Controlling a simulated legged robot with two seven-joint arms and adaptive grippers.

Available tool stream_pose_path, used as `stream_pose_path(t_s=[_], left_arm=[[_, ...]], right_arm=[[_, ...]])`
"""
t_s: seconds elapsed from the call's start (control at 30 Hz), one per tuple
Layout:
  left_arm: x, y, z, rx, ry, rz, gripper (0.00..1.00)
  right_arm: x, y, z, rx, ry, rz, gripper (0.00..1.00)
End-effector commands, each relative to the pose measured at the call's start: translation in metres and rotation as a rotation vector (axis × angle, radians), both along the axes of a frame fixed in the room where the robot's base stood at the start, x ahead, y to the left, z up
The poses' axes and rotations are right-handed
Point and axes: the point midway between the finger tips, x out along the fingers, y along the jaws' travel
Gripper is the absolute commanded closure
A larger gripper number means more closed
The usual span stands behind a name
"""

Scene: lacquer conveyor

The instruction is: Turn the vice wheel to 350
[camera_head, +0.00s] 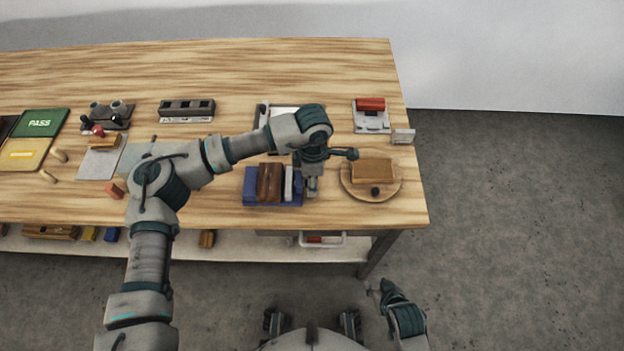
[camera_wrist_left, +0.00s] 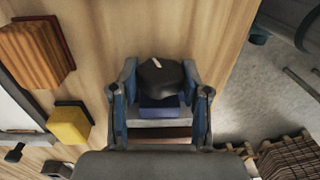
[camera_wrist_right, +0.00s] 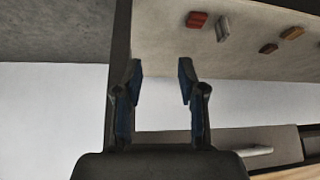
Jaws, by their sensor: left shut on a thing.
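The blue vice (camera_head: 255,190) stands near the front edge of the bench, with a brown block (camera_head: 268,182) and a pale grey plate in it. My left gripper (camera_head: 312,186) is at its right end and hides the wheel in the head view. In the left wrist view, my left gripper (camera_wrist_left: 160,72) is shut on the black wheel (camera_wrist_left: 158,80), a finger on each side. A short white mark shows on the wheel; no number can be read. My right gripper (camera_head: 381,290) hangs low in front of the bench; its wrist view shows it open and empty (camera_wrist_right: 158,72).
A round wooden board (camera_head: 352,190) with a block and a black knob stands right of the vice. A red-topped device (camera_head: 370,105) and a small sign (camera_head: 403,136) are behind it. Trays (camera_head: 40,122) and holders fill the left. A lower shelf (camera_head: 225,246) holds blocks.

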Motion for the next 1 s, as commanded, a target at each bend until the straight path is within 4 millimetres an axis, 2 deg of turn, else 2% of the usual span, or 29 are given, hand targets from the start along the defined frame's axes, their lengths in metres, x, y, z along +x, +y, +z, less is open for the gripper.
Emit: stream_pose_path(t_s=[0.33, 0.7, 1.0], left_arm=[[0.005, -0.002, 0.002, -0.007, 0.203, 0.005, 0.89], [0.007, -0.001, 0.001, -0.008, 0.392, 0.003, 0.89], [0.007, -0.001, 0.002, -0.006, 0.449, 0.003, 0.89]], right_arm=[[-0.003, -0.003, -0.003, -0.011, 0.012, 0.006, 0.6], [0.032, 0.009, 0.011, 0.035, -0.184, 0.014, 0.6], [0.044, 0.014, 0.018, 0.054, -0.26, 0.017, 0.6]])
